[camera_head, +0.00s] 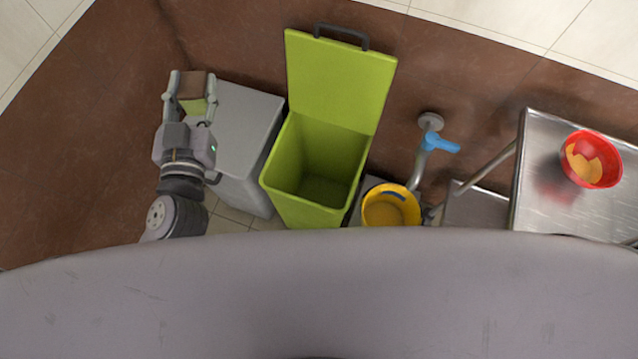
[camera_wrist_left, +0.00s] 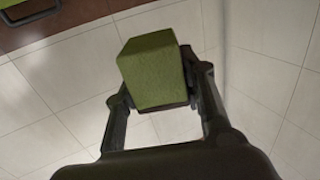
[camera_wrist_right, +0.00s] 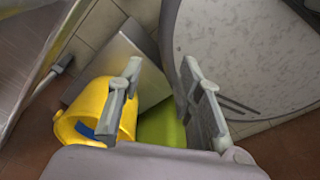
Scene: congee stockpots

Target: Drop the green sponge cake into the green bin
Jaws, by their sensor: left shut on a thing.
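The green sponge cake (camera_head: 197,106), a block with a brown side, is in my left gripper (camera_head: 192,86) in the head view. The left wrist view shows the cake's green face (camera_wrist_left: 153,72) between the two fingers (camera_wrist_left: 157,96).
A grey box (camera_head: 240,135) stands directly left of the bin. A yellow bucket (camera_head: 391,207) and a tap with a blue handle (camera_head: 440,143) are right of it. A red bowl (camera_head: 592,160) sits on a steel table (camera_head: 545,130) at far right.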

